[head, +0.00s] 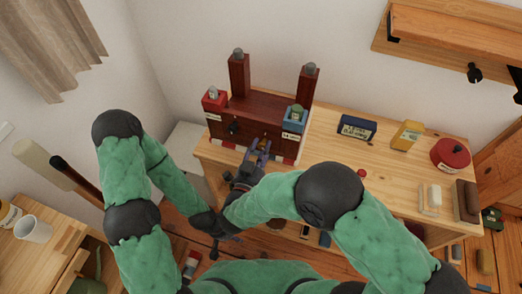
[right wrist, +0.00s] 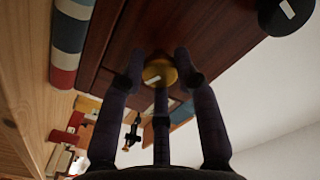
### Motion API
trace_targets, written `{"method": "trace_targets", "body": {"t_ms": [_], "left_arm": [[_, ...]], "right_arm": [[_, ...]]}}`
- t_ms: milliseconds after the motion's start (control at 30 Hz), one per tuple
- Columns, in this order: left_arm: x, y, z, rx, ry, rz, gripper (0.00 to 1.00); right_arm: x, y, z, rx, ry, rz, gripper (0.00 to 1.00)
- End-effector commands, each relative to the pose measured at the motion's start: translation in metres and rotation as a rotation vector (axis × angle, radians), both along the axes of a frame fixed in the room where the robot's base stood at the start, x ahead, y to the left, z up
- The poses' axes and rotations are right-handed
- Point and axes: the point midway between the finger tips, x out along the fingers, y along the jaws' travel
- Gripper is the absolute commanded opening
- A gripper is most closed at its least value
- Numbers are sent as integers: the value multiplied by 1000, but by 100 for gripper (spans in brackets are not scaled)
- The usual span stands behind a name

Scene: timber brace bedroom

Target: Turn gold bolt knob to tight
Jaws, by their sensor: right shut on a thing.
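The gold bolt knob (right wrist: 159,73) is on the dark red-brown wooden brace (head: 222,133). In the head view my right gripper (head: 257,150) is against the front of the brace and largely hides the knob. My left gripper (head: 222,238) is low beside the right forearm, partly hidden, and its fingers are not clear.
A black knob (head: 233,127) is on the brace, left of my right gripper. A red box (head: 214,101) and a blue box (head: 295,119) are at its ends. A navy box (head: 356,127), yellow box (head: 407,135) and red round container (head: 450,154) stand farther right on the wooden bench.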

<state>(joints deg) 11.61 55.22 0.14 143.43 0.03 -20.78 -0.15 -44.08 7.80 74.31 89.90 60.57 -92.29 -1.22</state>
Motion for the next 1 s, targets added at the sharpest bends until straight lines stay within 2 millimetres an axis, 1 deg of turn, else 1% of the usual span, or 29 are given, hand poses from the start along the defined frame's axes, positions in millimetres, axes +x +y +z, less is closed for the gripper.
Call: {"method": "trace_targets", "body": {"t_ms": [33,600,800,1000], "left_arm": [[0,0,-5,0,0,0,40],[0,0,-39,0,0,0,40],[0,0,-47,0,0,0,40],[0,0,-50,0,0,0,40]], "right_arm": [[-2,0,-6,38,-4,3,0],[-2,0,-8,552,-169,2,0],[-2,1,-7,728,-224,3,0],[-2,1,-6,881,-274,2,0]]}}
